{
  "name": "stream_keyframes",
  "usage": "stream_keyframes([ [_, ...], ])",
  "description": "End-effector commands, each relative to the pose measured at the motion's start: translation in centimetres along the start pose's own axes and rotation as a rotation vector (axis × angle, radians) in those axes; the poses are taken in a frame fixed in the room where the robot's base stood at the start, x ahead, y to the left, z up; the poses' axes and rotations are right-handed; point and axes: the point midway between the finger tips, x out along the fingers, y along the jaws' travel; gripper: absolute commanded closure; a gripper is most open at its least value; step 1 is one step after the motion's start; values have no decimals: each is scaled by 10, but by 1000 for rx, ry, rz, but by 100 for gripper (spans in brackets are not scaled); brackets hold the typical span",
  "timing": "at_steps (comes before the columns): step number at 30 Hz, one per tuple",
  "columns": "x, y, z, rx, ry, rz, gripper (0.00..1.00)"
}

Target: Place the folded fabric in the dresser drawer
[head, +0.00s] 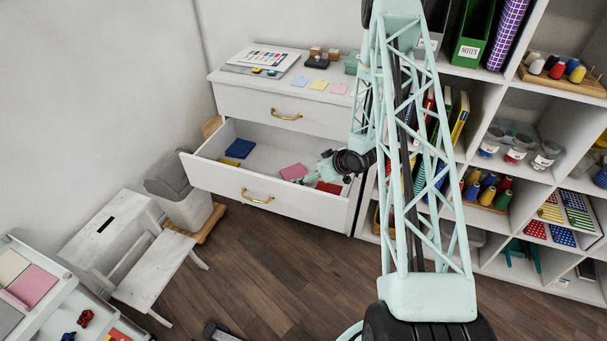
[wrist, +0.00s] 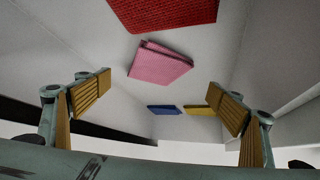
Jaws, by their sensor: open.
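The dresser drawer (head: 222,180) is pulled open. Inside lie a blue folded fabric (head: 240,148), a pink folded fabric (head: 293,171) and a red folded fabric (head: 328,188). The wrist view shows red (wrist: 165,12), pink (wrist: 160,64) and blue (wrist: 162,109) pieces, plus a yellow one (wrist: 198,110), all lying apart from the fingers. My gripper (head: 306,181) is over the right half of the drawer, near the pink and red pieces. In the wrist view its two fingers (wrist: 160,100) are spread wide with nothing between them.
The dresser top (head: 236,84) holds papers and small items. A shelf unit (head: 487,68) stands at right. A cart (head: 60,293) at lower left carries more fabrics, including a pink one (head: 33,286). A white step stool (head: 150,275) and a bin (head: 187,208) stand left of the drawer.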

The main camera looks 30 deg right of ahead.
Motion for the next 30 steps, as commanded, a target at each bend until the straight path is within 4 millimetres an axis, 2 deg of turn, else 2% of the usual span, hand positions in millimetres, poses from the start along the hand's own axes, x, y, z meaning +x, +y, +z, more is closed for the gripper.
stream_keyframes([
  [3, -17, 1, -1, 2, 0, 1, 14],
  [10, -36, 0, 0, 2, 0, 0, 14],
  [30, -40, 0, 0, 1, 0, 0, 14],
])
